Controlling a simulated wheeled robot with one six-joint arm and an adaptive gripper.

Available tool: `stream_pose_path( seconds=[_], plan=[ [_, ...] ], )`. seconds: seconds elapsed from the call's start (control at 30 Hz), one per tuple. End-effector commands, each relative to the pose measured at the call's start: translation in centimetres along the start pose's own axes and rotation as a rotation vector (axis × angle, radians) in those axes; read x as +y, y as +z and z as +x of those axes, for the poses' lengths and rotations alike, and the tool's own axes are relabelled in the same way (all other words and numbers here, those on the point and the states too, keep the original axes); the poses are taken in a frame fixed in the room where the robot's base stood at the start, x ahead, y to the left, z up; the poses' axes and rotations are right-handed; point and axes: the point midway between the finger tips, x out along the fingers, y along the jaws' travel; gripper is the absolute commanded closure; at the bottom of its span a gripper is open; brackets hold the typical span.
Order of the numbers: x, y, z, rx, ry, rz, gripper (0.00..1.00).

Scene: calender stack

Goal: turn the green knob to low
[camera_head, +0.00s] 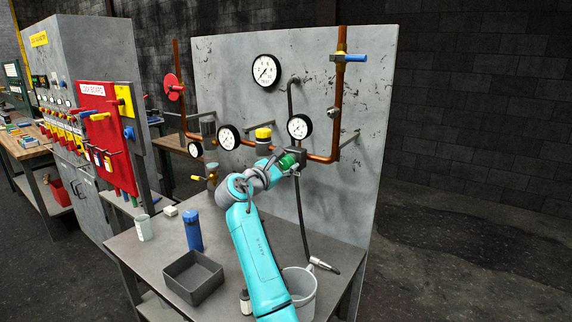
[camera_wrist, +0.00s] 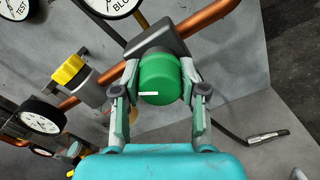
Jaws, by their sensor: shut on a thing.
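The green knob (camera_wrist: 160,80) is a round cap with a small white mark on its lower left. It sits on a grey block on the copper pipe. My gripper (camera_wrist: 160,84) has one finger on each side of the knob and is shut on it. In the head view the knob (camera_head: 288,161) is partly covered by my gripper (camera_head: 287,165), in front of the grey panel. I see no low label in either view, so the knob's setting is not clear.
A gauge (camera_head: 300,127) is just above the knob, and a yellow-capped valve (camera_head: 263,136) is to its left. Copper pipe (camera_head: 322,157) runs beside it. The bench below holds a grey bin (camera_head: 193,292), a blue bottle (camera_head: 193,231) and a pale bucket (camera_head: 304,282).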

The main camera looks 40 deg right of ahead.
Motion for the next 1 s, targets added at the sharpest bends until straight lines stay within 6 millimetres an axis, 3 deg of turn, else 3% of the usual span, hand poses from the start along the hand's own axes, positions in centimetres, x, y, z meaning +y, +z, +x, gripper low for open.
stream_pose_path(
  seconds=[1.0],
  plan=[
    [0.06,-0.2,-0.02,0.002,0.001,-0.939,0.93]
  ],
)
